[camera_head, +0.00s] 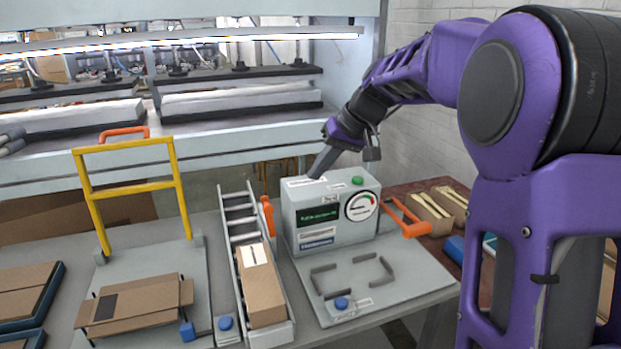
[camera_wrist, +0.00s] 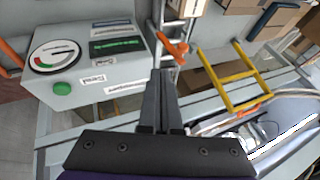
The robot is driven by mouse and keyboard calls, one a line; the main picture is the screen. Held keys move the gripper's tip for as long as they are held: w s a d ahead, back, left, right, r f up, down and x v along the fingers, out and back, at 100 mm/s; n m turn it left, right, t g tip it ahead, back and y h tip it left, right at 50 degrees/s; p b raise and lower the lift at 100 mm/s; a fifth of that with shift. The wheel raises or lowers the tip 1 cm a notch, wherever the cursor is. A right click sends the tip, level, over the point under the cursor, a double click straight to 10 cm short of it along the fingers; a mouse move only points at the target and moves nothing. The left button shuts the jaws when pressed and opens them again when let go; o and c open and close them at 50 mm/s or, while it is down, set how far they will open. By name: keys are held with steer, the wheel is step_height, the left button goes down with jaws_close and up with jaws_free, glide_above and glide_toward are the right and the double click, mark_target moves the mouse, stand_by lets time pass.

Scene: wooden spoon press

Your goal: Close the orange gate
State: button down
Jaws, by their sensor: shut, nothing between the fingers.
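Several orange parts show, and I cannot tell for certain which is the gate. An upright orange piece (camera_head: 268,215) stands between the roller chute (camera_head: 238,222) and the grey box; it also shows in the wrist view (camera_wrist: 172,48). An orange bar (camera_head: 405,218) sticks out on the right side of the grey box (camera_head: 330,225). My gripper (camera_head: 320,168) is shut and empty, over the back of the grey box's top. Its fingers (camera_wrist: 160,85) show in the wrist view, apart from the orange pieces.
The grey box has a dial (camera_head: 361,206) and a green button (camera_head: 357,181). A brown carton (camera_head: 262,290) lies in the chute. Flat cardboard (camera_head: 135,305) lies before the yellow frame. A grey plate (camera_head: 385,285) with dark corner brackets is in front of the box. A press bench (camera_head: 230,135) runs behind.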

steer(key=w+a+f+b, duration=0.1)
steer(key=w+a+f, duration=0.1)
steer(key=a+f, duration=0.5)
steer(key=shift+a+f, duration=0.4)
steer(key=shift+f, duration=0.2)
steer(key=shift+s+a+r+h+p, duration=0.1)
steer(key=shift+a+h+p, duration=0.2)
steer(key=shift+a+p, duration=0.25)
